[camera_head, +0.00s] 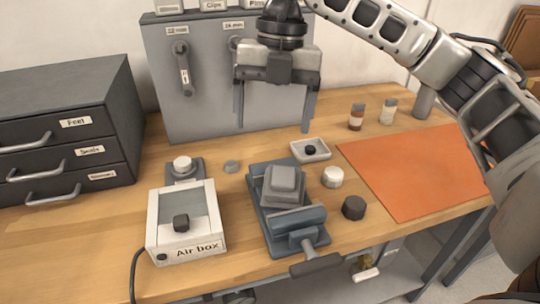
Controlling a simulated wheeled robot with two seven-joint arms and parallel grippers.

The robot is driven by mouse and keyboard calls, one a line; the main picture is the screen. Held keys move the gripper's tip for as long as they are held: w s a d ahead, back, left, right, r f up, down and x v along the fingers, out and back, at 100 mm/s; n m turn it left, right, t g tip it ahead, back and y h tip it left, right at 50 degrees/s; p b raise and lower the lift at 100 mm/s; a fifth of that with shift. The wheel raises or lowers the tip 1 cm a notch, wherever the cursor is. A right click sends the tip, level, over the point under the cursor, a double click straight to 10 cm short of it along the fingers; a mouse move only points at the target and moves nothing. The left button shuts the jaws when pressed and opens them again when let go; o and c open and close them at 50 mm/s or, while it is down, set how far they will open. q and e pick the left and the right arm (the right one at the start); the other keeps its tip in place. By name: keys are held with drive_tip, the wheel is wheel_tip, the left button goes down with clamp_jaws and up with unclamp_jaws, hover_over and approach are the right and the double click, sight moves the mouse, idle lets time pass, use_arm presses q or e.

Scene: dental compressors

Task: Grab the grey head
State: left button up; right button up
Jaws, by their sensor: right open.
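A grey block with a raised square top (284,180), which looks like the grey head, sits in the blue-grey vise (290,217) on the wooden table. Whether the vise jaws clamp it I cannot tell. My right gripper (273,128) hangs fingers-down above and behind the vise, in front of the grey panel. Its two fingers are wide apart with nothing between them. It is apart from the grey block. My left gripper is not in view.
A white air box (186,241) stands left of the vise. A small tray (310,149), a white cap (332,177) and a dark knob (353,207) surround the vise at right. An orange mat (415,170) lies right. Drawers (70,130) stand left; a grey panel (205,110) stands behind.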

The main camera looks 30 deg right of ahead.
sight(286, 168)
drive_tip(key=shift+m+h, duration=0.7)
drive_tip(key=d+f, duration=0.1)
drive_tip(key=f, duration=0.1)
drive_tip(key=d+f, duration=0.1)
drive_tip(key=f, duration=0.2)
drive_tip(key=d+f+b, duration=0.1)
drive_tip(key=f, duration=0.1)
drive_tip(key=shift+w+d+f, duration=0.15)
drive_tip(key=shift+w+d, duration=0.05)
drive_tip(key=shift+w, duration=0.15)
drive_tip(key=shift+s+a+f+p, duration=0.1)
drive_tip(key=shift+f+p, duration=0.2)
drive_tip(key=shift+f, duration=1.25)
drive_tip(key=shift+s+f+p, duration=0.1)
drive_tip(key=shift+f+p, duration=0.15)
drive_tip(key=shift+f, duration=1.3)
drive_tip(key=c, duration=1.5)
drive_tip(key=shift+w+r, duration=0.1)
drive_tip(key=shift+c, duration=0.5)
drive_tip(key=shift+r, duration=0.1)
